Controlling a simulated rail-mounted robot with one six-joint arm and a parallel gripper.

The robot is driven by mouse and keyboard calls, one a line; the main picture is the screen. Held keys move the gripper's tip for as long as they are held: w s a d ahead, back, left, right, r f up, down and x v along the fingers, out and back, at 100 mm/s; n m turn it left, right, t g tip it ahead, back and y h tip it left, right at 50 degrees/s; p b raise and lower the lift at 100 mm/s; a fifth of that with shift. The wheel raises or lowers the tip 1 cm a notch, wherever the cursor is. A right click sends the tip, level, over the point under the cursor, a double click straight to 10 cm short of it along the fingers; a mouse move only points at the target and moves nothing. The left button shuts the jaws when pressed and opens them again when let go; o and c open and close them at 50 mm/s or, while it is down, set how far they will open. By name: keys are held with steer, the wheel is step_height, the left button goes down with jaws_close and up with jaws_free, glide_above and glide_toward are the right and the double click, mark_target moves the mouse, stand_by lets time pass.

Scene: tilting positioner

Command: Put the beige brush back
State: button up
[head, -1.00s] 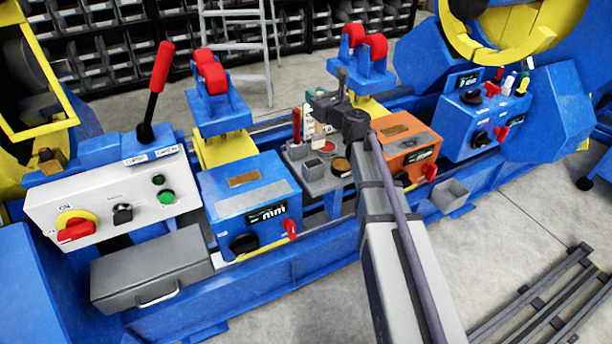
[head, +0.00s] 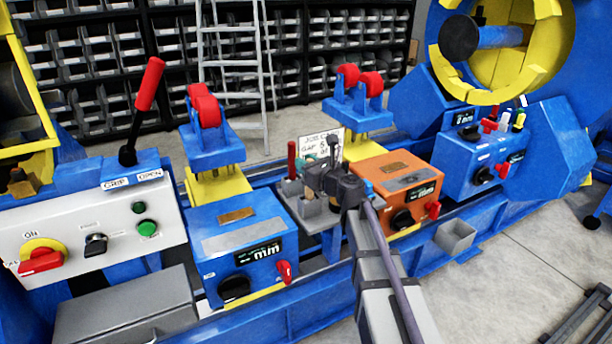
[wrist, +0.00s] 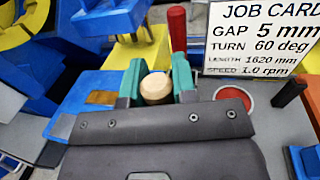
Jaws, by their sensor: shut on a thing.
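The beige brush shows in the wrist view as a pale round end (wrist: 156,86) between the green fingers of my gripper (wrist: 157,92), which is shut on it. The rest of the brush is hidden behind the dark gripper body. In the head view my gripper (head: 334,160) is over the grey tool tray (head: 318,222), between the blue and orange boxes. The brush cannot be made out there. I cannot tell whether its lower end touches the tray.
A red handle (wrist: 177,28) stands close behind the fingers, left of the white job card (wrist: 262,40). A red round pad (wrist: 236,95) and a dark handle (wrist: 289,92) are to the right. The blue box (head: 240,240) and orange box (head: 398,180) flank the tray.

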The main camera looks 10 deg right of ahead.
steer(key=o, duration=0.4)
steer(key=shift+f, duration=0.15)
steer(key=o, duration=0.5)
